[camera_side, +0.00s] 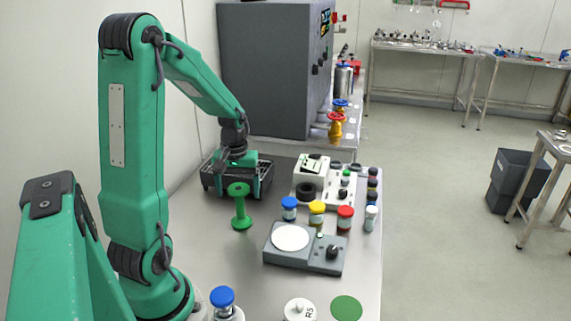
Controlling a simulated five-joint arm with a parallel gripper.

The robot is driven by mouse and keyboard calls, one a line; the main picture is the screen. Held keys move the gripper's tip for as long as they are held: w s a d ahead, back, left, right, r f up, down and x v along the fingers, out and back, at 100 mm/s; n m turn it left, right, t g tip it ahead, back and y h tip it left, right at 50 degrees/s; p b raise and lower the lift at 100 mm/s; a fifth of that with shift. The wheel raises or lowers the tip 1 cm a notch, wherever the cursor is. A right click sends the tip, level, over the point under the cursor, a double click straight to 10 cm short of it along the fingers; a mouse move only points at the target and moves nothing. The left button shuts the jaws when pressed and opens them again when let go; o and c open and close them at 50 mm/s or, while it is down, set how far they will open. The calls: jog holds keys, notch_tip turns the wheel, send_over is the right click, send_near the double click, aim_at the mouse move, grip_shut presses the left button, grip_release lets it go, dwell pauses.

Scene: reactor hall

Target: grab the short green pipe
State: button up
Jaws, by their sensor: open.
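A short green pipe (241,207) with a wide round flange at each end stands upright on the steel table (205,255), left of the scale. My gripper (235,185) is behind the pipe, over a dark open crate (262,181) at the back left of the table. The gripper's jaws are open, but the fingers are small and partly hidden by the pipe and the crate. I cannot see whether anything lies in the crate. The pipe looks apart from the gripper.
A grey scale with a white round plate (290,237) stands right of the pipe. Blue, yellow and red capped jars (316,213) stand behind it. A white microscope-like device (311,172) is further back. A blue-capped jar (222,297) and a green disc (346,308) are near the front.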

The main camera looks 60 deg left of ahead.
aim_at(239, 200)
jog(key=shift+f, duration=2.35)
jog(key=c, duration=1.4)
jog(key=shift+o, duration=0.2)
jog(key=shift+r, duration=0.1)
jog(key=shift+w+a+r, duration=0.1)
jog(key=shift+r, duration=0.55)
jog(key=r, duration=0.3)
jog(key=shift+d, duration=0.25)
jog(key=w+d+r, duration=0.1)
jog(key=d+r, duration=0.5)
jog(key=d, duration=0.5)
jog(key=shift+w+r, duration=0.3)
jog(key=shift+w, duration=0.05)
